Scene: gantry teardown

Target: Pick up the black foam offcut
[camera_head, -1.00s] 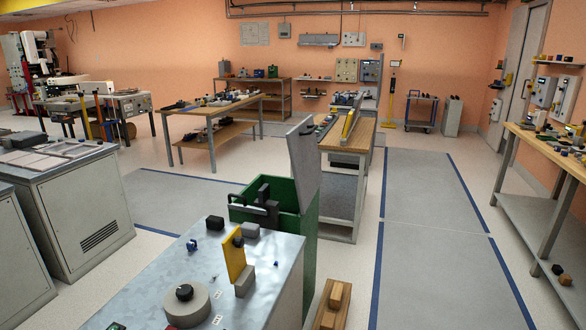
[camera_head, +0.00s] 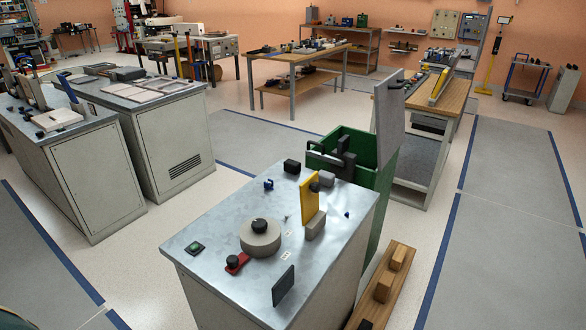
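A small black block (camera_head: 291,166) lies on the far edge of the metal-topped cabinet (camera_head: 215,262), next to the open green bin; it may be the black foam offcut, but I cannot tell foam from other material here. A dark flat block (camera_head: 129,74) on the grey cabinet further left looks similar. A thin dark plate (camera_head: 283,286) stands upright near the front edge of the metal top. Neither of my grippers is in view.
On the metal top are a grey round piece with black knob (camera_head: 260,238), a red-handled piece (camera_head: 237,262), and a yellow plate (camera_head: 309,201). The green bin (camera_head: 372,180) has its lid up. Floor (camera_head: 230,190) behind is clear.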

